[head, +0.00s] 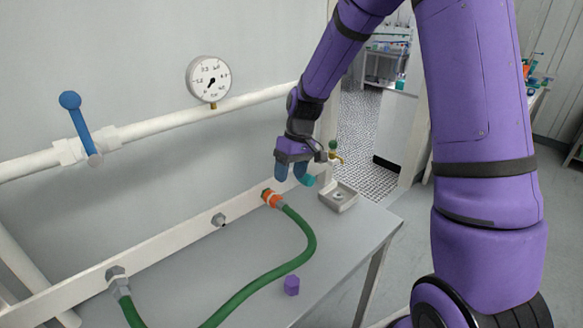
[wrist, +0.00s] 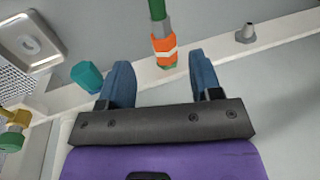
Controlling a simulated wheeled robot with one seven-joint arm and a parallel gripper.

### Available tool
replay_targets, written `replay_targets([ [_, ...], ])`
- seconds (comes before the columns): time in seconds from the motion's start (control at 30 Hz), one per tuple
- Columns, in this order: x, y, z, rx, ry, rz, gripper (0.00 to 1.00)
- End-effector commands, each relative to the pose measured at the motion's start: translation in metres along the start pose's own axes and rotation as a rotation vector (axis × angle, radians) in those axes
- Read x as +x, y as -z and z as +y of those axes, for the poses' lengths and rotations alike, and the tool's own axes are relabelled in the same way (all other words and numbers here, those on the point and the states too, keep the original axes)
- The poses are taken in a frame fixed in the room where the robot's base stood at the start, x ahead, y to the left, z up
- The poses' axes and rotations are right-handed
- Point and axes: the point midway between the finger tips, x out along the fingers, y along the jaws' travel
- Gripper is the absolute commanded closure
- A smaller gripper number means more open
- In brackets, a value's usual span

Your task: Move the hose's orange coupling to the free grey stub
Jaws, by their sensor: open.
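The orange coupling (head: 272,199) with a white band sits on a green-based stub on the white rail. The green hose (head: 297,258) runs from it in a curve over the bench. The free grey stub (head: 219,220) is farther left on the rail, with nothing on it. My gripper (head: 293,178) is open and empty, above and just right of the coupling. In the wrist view, the orange coupling (wrist: 164,48) shows between and beyond the blue fingertips (wrist: 159,60), with no visible contact. The grey stub (wrist: 246,33) is to its right there.
The hose's other end joins a grey fitting (head: 117,278) at far left. A metal tray (head: 340,197) and a brass valve (head: 335,156) are right of my gripper. A teal piece (wrist: 87,76) is beside the left finger. A purple block (head: 291,285) lies on the bench.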

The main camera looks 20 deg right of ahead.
Motion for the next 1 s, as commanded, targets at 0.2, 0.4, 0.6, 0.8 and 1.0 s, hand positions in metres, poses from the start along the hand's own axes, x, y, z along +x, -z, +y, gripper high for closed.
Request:
replay_targets([
  [0.2,0.035,-0.001,-0.001,0.000,0.002,-0.004,0.42],
  [0.4,0.067,-0.001,-0.001,0.001,0.002,-0.004,0.42],
  [0.6,0.089,-0.001,-0.001,0.000,0.000,-0.001,0.42],
  [0.8,0.097,-0.001,0.000,0.000,0.000,-0.001,0.42],
  [1.0,0.097,-0.001,0.000,0.001,-0.001,0.000,0.42],
])
